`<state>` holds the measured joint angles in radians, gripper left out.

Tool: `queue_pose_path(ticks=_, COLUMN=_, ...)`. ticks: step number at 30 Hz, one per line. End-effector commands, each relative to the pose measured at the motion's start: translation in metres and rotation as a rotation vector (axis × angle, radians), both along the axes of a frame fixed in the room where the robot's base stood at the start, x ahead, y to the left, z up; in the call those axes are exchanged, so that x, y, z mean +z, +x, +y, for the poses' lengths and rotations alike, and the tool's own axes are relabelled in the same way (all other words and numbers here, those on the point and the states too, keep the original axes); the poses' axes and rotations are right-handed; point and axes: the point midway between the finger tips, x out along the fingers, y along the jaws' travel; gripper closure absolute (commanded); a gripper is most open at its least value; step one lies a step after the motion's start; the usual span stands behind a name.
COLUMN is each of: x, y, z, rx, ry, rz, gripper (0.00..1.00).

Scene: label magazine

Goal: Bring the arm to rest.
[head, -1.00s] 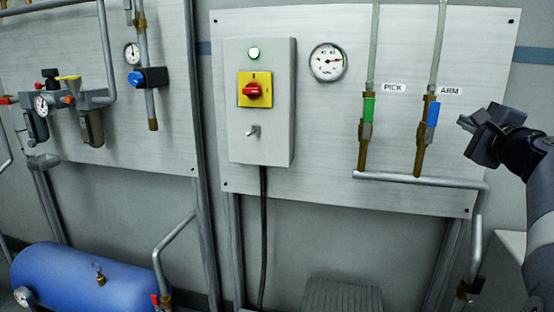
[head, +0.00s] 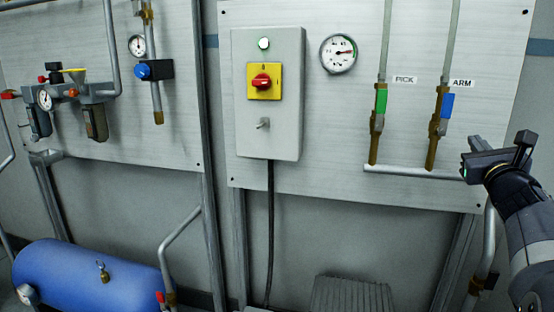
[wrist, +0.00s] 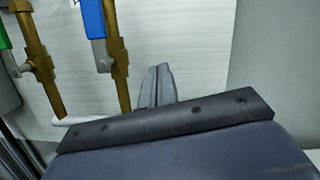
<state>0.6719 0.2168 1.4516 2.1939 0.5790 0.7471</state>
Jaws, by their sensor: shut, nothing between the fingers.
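My gripper (head: 473,150) is at the right of the head view, in front of the panel's right part. It is shut and empty, just right of and below the ARM valve with its blue handle (head: 447,105). In the wrist view the closed fingers (wrist: 157,80) point away from me, with nothing between them. The blue handle (wrist: 94,18) and brass pipe ends show to their left. My fingers look apart from the ARM valve; their exact distance to the panel is hard to tell.
The PICK valve with its green handle (head: 381,101) is left of the ARM valve. A horizontal pipe (head: 410,171) runs under both. A grey switch box (head: 283,130) with a red rotary switch (head: 261,82), a gauge (head: 339,54) and a blue tank (head: 80,275) are further left.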

Motion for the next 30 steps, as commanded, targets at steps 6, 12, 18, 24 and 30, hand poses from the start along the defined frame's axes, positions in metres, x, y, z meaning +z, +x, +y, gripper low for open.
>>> queue_pose_path(ticks=6, x=-0.011, y=0.001, z=0.004, rx=0.001, ry=0.155, rz=-0.04, gripper=1.0)
queue_pose_path(ticks=12, x=-0.015, y=0.001, z=0.006, rx=-0.001, ry=0.221, rz=-0.057, gripper=1.0)
queue_pose_path(ticks=18, x=-0.017, y=0.001, z=0.005, rx=-0.001, ry=0.223, rz=-0.058, gripper=1.0)
queue_pose_path(ticks=24, x=-0.017, y=0.001, z=0.005, rx=0.0, ry=0.222, rz=-0.058, gripper=1.0)
queue_pose_path(ticks=30, x=-0.024, y=0.001, z=0.009, rx=0.003, ry=0.223, rz=-0.041, gripper=1.0)
